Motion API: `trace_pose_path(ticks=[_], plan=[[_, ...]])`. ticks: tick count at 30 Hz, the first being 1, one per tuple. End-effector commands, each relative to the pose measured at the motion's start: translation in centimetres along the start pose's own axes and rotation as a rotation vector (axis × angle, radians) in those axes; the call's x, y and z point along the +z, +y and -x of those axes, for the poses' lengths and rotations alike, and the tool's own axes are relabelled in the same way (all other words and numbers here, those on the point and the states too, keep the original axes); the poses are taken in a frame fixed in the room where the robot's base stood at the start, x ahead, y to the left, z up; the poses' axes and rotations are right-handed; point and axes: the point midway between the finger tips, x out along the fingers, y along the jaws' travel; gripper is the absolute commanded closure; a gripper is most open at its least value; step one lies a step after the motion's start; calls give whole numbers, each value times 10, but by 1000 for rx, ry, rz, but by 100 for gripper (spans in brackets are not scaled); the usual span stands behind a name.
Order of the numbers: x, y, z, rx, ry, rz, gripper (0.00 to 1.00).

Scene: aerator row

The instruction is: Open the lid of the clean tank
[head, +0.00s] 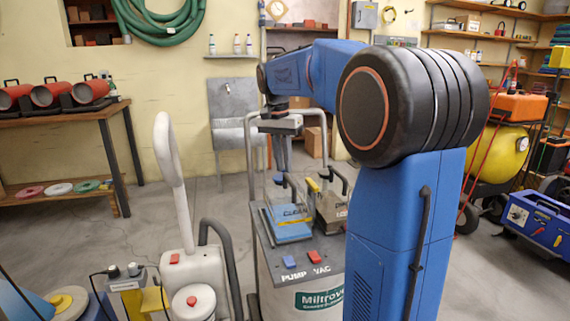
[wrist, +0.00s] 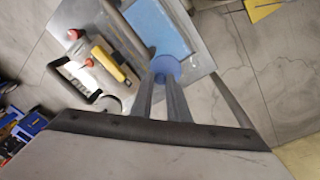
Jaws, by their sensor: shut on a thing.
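The clean tank (head: 292,232) is on top of the grey machine, with a blue surface marked CLEAN. Its light blue surface also shows in the wrist view (wrist: 158,27). My gripper (head: 281,168) points down above the back of this tank. In the wrist view its two fingers (wrist: 165,90) are shut on a small round blue knob (wrist: 166,67), next to the light blue surface. The fingers partly hide the knob. I cannot tell how far the lid is raised.
A second tank with a dark handle and yellow latch (head: 329,205) stands right beside the clean tank. The machine's push handle (head: 250,150) rises behind. A white machine with a tall loop handle (head: 170,150) stands at left. Open floor lies behind at left.

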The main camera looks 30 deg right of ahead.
Motion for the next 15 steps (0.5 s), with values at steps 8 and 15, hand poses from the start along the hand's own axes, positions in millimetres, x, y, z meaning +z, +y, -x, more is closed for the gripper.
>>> trace_pose_path(ticks=[8, 15], plan=[[11, -11, 8, 155, 154, 7, 100], [20, -21, 13, 314, 314, 6, 100]])
